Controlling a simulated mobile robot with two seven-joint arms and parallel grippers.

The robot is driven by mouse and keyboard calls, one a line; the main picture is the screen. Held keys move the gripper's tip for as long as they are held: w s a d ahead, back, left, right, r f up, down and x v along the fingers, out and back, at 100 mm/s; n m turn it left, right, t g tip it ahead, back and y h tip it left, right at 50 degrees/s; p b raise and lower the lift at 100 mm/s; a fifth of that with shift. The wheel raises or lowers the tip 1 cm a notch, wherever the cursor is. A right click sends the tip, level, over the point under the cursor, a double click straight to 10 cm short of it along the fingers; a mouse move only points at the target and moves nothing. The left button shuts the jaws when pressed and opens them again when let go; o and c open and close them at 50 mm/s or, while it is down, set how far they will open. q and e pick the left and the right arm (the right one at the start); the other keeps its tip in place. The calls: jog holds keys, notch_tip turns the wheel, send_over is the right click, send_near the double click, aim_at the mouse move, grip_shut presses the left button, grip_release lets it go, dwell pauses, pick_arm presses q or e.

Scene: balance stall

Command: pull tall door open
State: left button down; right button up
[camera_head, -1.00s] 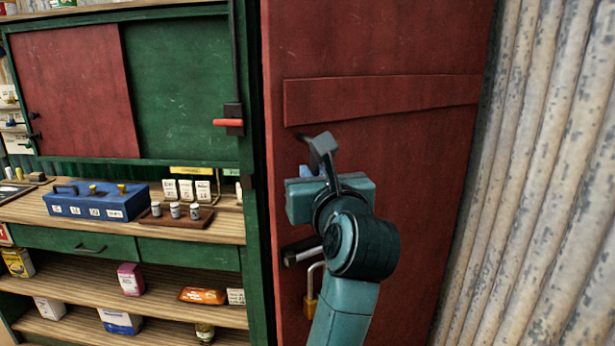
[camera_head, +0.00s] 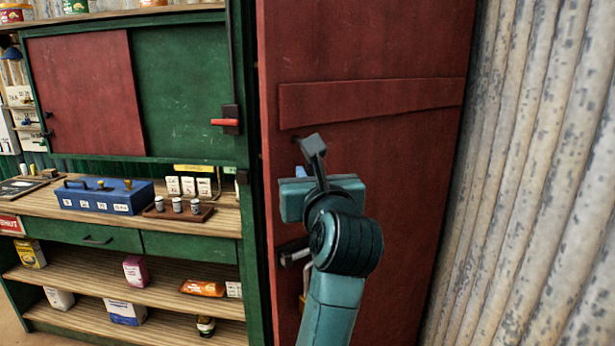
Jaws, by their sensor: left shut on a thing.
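The tall red door (camera_head: 375,45) fills the middle of the head view, with a cross plank (camera_head: 370,100) on it. A dark strip shows between its left edge and the green frame. My left gripper (camera_head: 312,155) is at the door's left side, below the plank, shut on the door handle, which is mostly hidden behind the fingers. Below the gripper, a dark latch with a pale bar (camera_head: 293,255) is on the door. A brass padlock (camera_head: 302,300) hangs lower, partly behind my arm. My right gripper is not in view.
A green cupboard with a red-handled lever (camera_head: 226,122) stands close left of the door. A blue box (camera_head: 105,195) and a small rack of weights (camera_head: 178,208) are on its wooden counter (camera_head: 225,224). A corrugated metal wall (camera_head: 540,170) is close on the right.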

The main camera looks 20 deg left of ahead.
pick_arm(q)
jog(key=shift+d+r, duration=0.1)
jog(key=c, duration=1.6)
grip_release()
jog(key=shift+w+d, duration=0.1)
jog(key=shift+w, duration=0.05)
jog(key=shift+o, duration=0.2)
